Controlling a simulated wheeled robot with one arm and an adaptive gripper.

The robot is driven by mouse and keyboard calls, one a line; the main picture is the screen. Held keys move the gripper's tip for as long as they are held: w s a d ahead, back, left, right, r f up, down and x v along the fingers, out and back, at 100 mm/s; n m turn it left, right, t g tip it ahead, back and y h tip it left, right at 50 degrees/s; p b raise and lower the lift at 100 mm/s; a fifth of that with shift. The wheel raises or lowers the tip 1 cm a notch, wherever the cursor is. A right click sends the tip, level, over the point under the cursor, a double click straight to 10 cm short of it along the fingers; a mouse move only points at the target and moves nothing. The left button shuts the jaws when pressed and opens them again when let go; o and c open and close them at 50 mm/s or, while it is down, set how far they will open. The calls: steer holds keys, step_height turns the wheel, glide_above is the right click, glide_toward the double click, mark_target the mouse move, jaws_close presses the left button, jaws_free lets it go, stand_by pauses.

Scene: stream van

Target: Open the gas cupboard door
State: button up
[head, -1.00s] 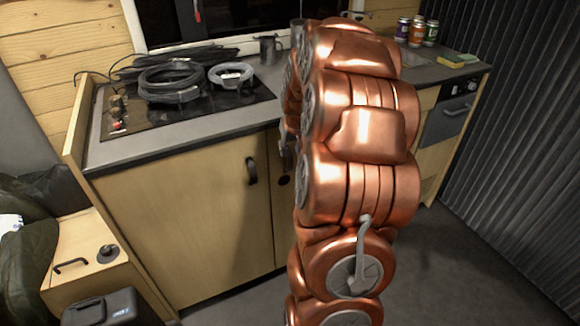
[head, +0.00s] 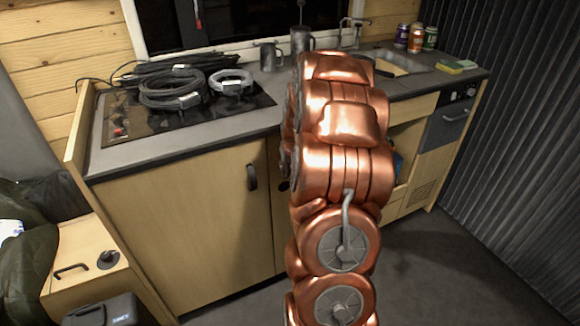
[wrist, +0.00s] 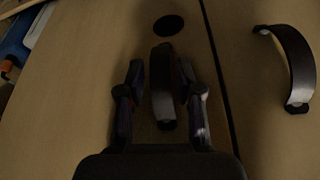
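A pale wood cupboard door with a dark round hole (wrist: 169,25) fills the middle of the wrist view and is closed against its neighbour at a dark seam. A dark bar handle (wrist: 163,88) stands on this door, between the two fingers of my gripper (wrist: 160,90). The fingers are apart, one on each side of the handle; contact cannot be seen clearly. In the head view my copper arm hides the gripper and most of this door, with the hole just showing beside it (head: 284,186). Which door is the gas cupboard is not marked.
The neighbouring door (head: 190,235) is closed and has a dark handle (head: 251,177). An open compartment (head: 405,145) lies right of my arm. Cables (head: 172,86) lie on the hob above, with a mug (head: 270,56) beside. A wooden box (head: 85,262) stands at left.

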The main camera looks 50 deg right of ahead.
jaws_close()
stand_by(0.7)
